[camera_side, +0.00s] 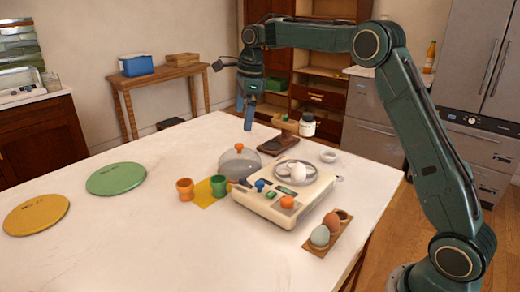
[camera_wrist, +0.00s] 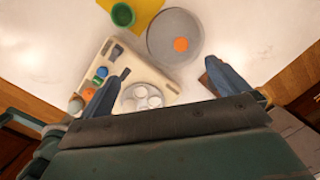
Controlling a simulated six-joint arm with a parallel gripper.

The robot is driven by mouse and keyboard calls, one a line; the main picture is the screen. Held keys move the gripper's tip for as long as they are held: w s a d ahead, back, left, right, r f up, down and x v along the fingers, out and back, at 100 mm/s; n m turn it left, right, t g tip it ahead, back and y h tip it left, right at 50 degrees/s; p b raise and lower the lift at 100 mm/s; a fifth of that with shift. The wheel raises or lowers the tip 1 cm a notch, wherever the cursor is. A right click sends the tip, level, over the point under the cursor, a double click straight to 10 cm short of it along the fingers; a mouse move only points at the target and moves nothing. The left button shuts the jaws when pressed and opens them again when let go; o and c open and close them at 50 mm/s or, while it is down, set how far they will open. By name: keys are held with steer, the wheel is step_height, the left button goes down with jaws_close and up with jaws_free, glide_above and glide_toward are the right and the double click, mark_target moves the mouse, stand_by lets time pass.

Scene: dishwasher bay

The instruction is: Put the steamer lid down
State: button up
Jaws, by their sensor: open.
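The steamer lid (camera_side: 238,163) is a clear grey dome with an orange knob. It sits on the white table just behind and left of the cream steamer base (camera_side: 268,212). In the wrist view the lid (camera_wrist: 168,34) is a grey disc right beside the steamer base (camera_wrist: 150,72). The base has a round tray (camera_side: 283,173) with white eggs in it, uncovered. My gripper (camera_side: 244,115) is open and empty, well above the table and apart from the lid. In the wrist view its fingers (camera_wrist: 163,72) are spread wide with nothing between them.
An orange cup (camera_side: 185,189) and a green cup (camera_side: 218,185) stand by a yellow cloth (camera_side: 203,196). A wooden holder with eggs (camera_side: 328,232) lies in front of the base. A dark wooden board (camera_side: 277,144) and a white jar (camera_side: 307,125) are behind. Green (camera_side: 116,178) and yellow (camera_side: 37,214) discs lie left.

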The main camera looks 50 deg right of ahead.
steer(key=s+a+r+n+t, duration=0.1)
steer(key=s+a+r+n, duration=0.25)
steer(key=s+n, duration=0.4)
steer(key=s+a+r+n+t, duration=0.1)
steer(key=s+a+r+n, duration=0.3)
steer(key=s, duration=0.7)
steer(key=s+f+n+t, duration=0.1)
steer(key=s+f+n, duration=0.2)
steer(key=s+n, duration=0.4)
steer(key=s+f+n, duration=0.4)
steer(key=s+n, duration=0.2)
steer(key=s, duration=0.6)
steer(key=shift+s+f+n+t+h, duration=0.15)
steer(key=shift+s+n+t+h, duration=0.2)
steer(key=shift+t+h, duration=0.05)
